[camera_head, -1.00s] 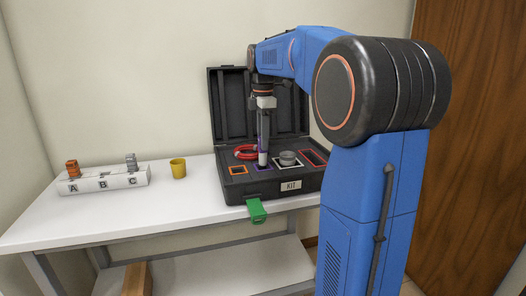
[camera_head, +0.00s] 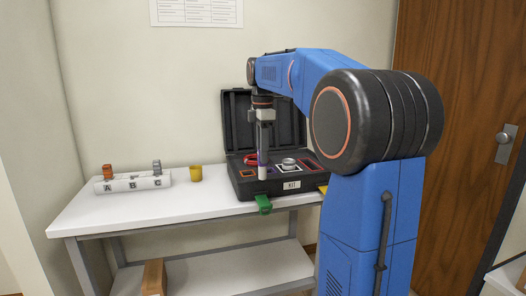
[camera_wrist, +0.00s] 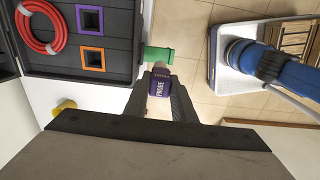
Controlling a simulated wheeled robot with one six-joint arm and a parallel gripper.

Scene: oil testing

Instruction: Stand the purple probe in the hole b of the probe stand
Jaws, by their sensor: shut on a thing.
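My gripper (camera_head: 264,118) is shut on the purple probe (camera_wrist: 160,88), marked PROBE, which shows between the fingers in the wrist view. In the head view the probe (camera_head: 263,158) hangs upright in front of the open case, its lower end near the front edge. The white probe stand (camera_head: 133,184) is at the left of the table. Its letters A, B and C run left to right. An orange probe (camera_head: 108,171) stands at A and a grey one (camera_head: 157,167) at C. Nothing stands at B; the hole itself is too small to make out.
The open black kit case (camera_head: 228,120) holds a red cable coil (camera_wrist: 41,27). Its purple-rimmed slot (camera_wrist: 90,20) and orange-rimmed slot (camera_wrist: 91,59) look empty. A yellow cup (camera_head: 196,173) stands between stand and case.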

